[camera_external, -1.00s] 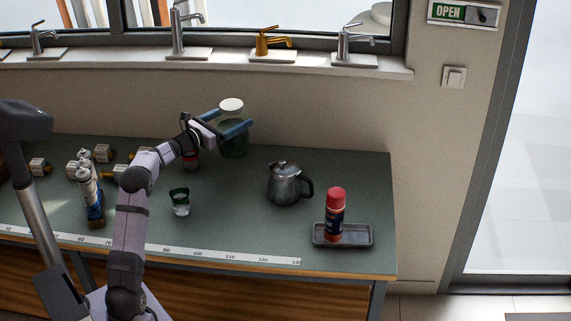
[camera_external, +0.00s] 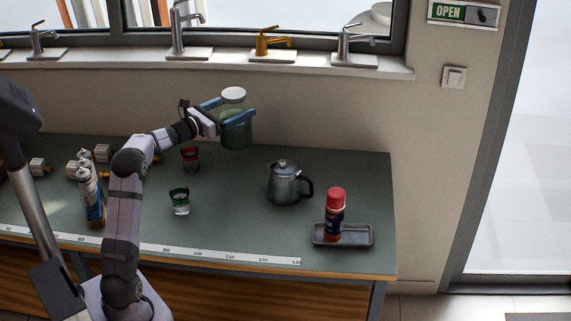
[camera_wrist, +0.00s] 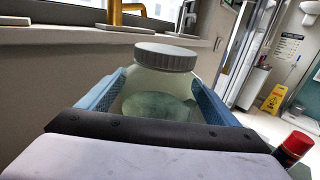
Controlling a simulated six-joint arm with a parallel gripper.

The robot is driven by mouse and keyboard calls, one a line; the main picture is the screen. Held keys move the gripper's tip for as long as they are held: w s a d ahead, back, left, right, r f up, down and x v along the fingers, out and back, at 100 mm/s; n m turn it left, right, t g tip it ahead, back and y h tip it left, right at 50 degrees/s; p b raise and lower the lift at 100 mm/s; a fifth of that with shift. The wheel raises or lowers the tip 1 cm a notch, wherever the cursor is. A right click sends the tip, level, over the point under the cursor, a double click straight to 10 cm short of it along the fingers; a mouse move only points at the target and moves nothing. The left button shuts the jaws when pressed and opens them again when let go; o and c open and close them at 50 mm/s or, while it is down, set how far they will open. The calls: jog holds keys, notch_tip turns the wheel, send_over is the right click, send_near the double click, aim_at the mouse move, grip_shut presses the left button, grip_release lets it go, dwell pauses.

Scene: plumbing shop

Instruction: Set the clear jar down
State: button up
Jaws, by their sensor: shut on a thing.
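The clear jar (camera_external: 235,131) has a white lid and stands upright between the blue fingers of my gripper (camera_external: 228,112), which is shut on it. It is at the back of the green workbench (camera_external: 240,230), near the wall. Its base seems close to the bench top, but I cannot tell whether it touches. In the wrist view the jar (camera_wrist: 160,85) fills the middle, its ridged grey lid on top, with a blue finger on each side.
A metal teapot (camera_external: 285,185) stands right of the jar. A red-capped can (camera_external: 336,212) stands on a grey tray (camera_external: 359,238). A green-rimmed glass (camera_external: 180,202) and a red-rimmed glass (camera_external: 190,158) stand left. Taps line the sill (camera_external: 225,68) above.

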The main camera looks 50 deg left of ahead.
jog(key=s+d+f+m+g+h+p, duration=0.1)
jog(key=s+d+f+m+h, duration=0.3)
jog(key=d, duration=0.6)
jog(key=s+d+f+m+g+h, duration=0.1)
jog(key=s+d+f+m+h, duration=0.1)
jog(key=s+d+f+h, duration=0.5)
jog(key=s+d+r+m+g+h, duration=0.3)
jog(key=s+d+r+m+g, duration=0.15)
jog(key=d, duration=0.55)
notch_tip(320, 180, down, 9)
jog(key=p, duration=0.1)
jog(key=shift+f+p, duration=0.15)
jog(key=shift+p, duration=0.2)
jog(key=shift+f, duration=0.1)
jog(key=o, duration=1.8)
jog(key=shift+f, duration=0.1)
jog(key=shift+c, duration=0.2)
